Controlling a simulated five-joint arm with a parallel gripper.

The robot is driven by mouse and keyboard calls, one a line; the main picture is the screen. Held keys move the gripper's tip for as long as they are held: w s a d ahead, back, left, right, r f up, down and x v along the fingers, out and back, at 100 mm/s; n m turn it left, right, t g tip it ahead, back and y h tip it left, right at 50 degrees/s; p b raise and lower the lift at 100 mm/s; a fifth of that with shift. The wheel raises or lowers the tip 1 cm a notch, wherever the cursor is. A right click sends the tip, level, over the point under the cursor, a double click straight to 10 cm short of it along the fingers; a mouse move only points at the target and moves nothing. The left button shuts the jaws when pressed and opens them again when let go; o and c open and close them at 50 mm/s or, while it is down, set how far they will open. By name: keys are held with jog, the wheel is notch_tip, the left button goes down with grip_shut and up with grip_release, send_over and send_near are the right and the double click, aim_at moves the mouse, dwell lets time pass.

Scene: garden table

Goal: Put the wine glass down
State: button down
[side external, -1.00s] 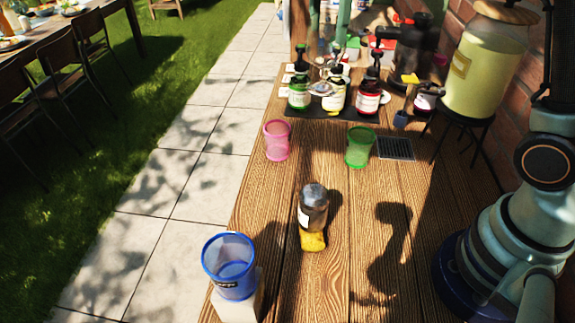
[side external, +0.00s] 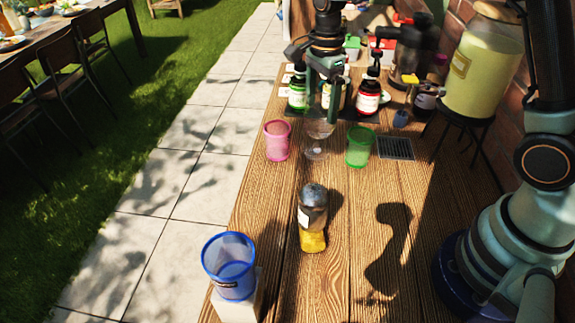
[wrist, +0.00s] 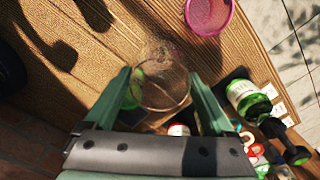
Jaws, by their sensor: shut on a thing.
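The clear wine glass (side external: 318,131) is upright between the pink cup and the green cup in the side view. My gripper (side external: 321,113) is above it, shut on its bowl. In the wrist view the round glass (wrist: 163,88) sits between the two fingers of my gripper (wrist: 160,76). The foot of the glass is close to the wooden table top (side external: 365,185); I cannot tell whether it touches.
The pink cup (side external: 277,141) stands left of the glass and the green cup (side external: 359,147) right of it. Bottles (side external: 367,98) stand behind. A yellow bottle (side external: 312,222) and a blue cup (side external: 229,268) on a pale block are nearer. A dark grate (side external: 395,148) lies at right.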

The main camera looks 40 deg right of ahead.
jog(key=shift+f, duration=0.95)
grip_release()
jog(key=shift+f, duration=0.15)
notch_tip(320, 180, up, 11)
jog(key=s+r+n+t, duration=0.1)
jog(key=s+n+t, duration=0.1)
jog(key=s+n, duration=0.5)
jog(key=s+d+r+n+t, duration=0.1)
jog(key=s+r+n+t, duration=0.1)
jog(key=s+n, duration=0.6)
jog(key=shift+s+d+n+t, duration=0.2)
jog(key=shift+n+t, duration=0.6)
jog(key=shift+n, duration=1.4)
